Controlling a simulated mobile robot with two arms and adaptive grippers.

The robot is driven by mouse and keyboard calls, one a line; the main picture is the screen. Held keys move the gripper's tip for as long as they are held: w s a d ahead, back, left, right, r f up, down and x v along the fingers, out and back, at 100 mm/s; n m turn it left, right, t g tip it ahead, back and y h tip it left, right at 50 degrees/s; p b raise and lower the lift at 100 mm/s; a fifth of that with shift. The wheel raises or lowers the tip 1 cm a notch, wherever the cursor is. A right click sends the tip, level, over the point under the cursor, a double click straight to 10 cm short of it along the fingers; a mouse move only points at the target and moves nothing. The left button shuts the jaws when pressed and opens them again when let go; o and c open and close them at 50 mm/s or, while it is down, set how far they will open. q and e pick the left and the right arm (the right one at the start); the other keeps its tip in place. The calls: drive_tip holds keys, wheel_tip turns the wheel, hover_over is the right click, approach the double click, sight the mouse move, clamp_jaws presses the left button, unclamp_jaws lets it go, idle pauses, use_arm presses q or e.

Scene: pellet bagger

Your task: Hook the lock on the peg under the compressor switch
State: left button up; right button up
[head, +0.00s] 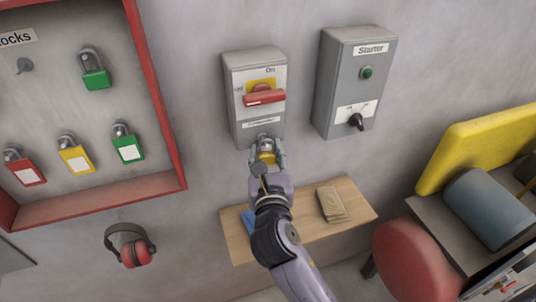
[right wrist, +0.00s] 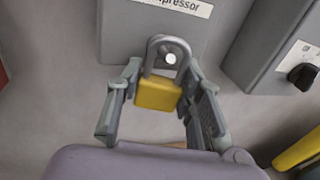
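The yellow padlock (right wrist: 157,94) is upright just below the compressor switch box (head: 254,88). In the right wrist view the round pale end of the peg (right wrist: 170,58) shows inside the lock's grey shackle (right wrist: 153,48). My right gripper (right wrist: 163,88) has its fingers spread on both sides of the lock, with a gap visible at each side. In the head view the right gripper (head: 267,155) partly hides the lock (head: 267,157) and the peg. The red switch handle (head: 264,98) is on the box front. My left gripper is out of view.
A red-framed lock board (head: 160,187) with several padlocks is at left. The starter box (head: 345,85) is right of the switch. A wooden shelf (head: 300,229) is below, bearing tan gloves (head: 333,204). Ear defenders (head: 130,246) hang at lower left.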

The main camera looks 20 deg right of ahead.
drive_tip(key=o, duration=0.4)
drive_tip(key=shift+w+f, duration=0.45)
drive_tip(key=shift+w, duration=0.1)
drive_tip(key=shift+o, duration=0.6)
drive_tip(key=shift+w, duration=0.15)
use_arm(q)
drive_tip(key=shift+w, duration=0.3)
use_arm(e)
drive_tip(key=shift+d, duration=0.1)
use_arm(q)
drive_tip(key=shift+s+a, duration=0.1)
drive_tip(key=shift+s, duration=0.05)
use_arm(e)
drive_tip(key=shift+s+r, duration=0.1)
drive_tip(key=shift+s, duration=0.2)
